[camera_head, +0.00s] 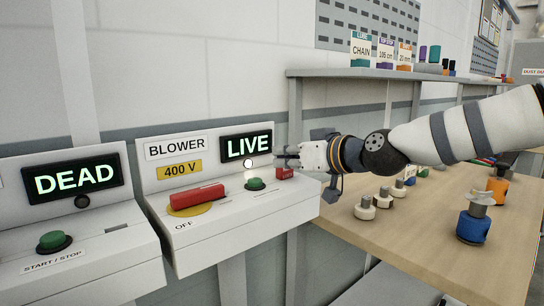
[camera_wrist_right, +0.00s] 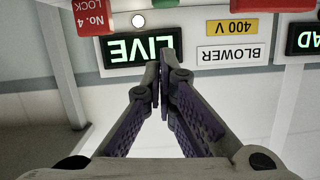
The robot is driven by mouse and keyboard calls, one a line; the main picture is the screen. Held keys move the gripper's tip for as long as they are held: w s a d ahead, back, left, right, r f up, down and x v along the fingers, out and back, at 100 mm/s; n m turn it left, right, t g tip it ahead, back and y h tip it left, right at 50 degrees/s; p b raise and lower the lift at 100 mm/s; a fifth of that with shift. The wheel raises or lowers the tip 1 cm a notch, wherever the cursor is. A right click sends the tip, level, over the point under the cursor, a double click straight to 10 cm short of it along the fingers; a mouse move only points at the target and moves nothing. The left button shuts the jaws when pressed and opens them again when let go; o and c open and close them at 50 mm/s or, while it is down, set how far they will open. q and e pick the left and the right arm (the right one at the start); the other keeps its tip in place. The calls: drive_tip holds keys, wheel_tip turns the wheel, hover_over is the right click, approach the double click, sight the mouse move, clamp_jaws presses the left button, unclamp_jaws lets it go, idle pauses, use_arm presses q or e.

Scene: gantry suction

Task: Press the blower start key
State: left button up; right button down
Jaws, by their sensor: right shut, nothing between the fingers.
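The blower box (camera_head: 230,222) is white, with a BLOWER label (camera_head: 177,147) and a 400 V plate. Its display (camera_head: 246,146) reads LIVE, and the lamp (camera_head: 248,163) below glows white. The green key (camera_head: 255,184) sits on the sloped front; its edge shows at the top of the right wrist view (camera_wrist_right: 130,4). A red handle (camera_head: 197,196) lies on a yellow disc above OFF. My right gripper (camera_head: 283,157) is shut and empty, to the upper right of the green key and apart from it. Its fingertips (camera_wrist_right: 160,80) overlap the upside-down LIVE display there. My left gripper is out of view.
A red No. 4 LOCK block (camera_head: 285,173) stands right of the green key, close below my right gripper. Left is another box with a DEAD display (camera_head: 74,179) and green START / STOP key (camera_head: 54,241). The wooden table (camera_head: 430,235) at right holds several knobbed parts.

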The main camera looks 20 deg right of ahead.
drive_tip(key=v, duration=0.3)
drive_tip(key=shift+d, duration=0.1)
drive_tip(key=shift+w, duration=0.1)
idle(1.2)
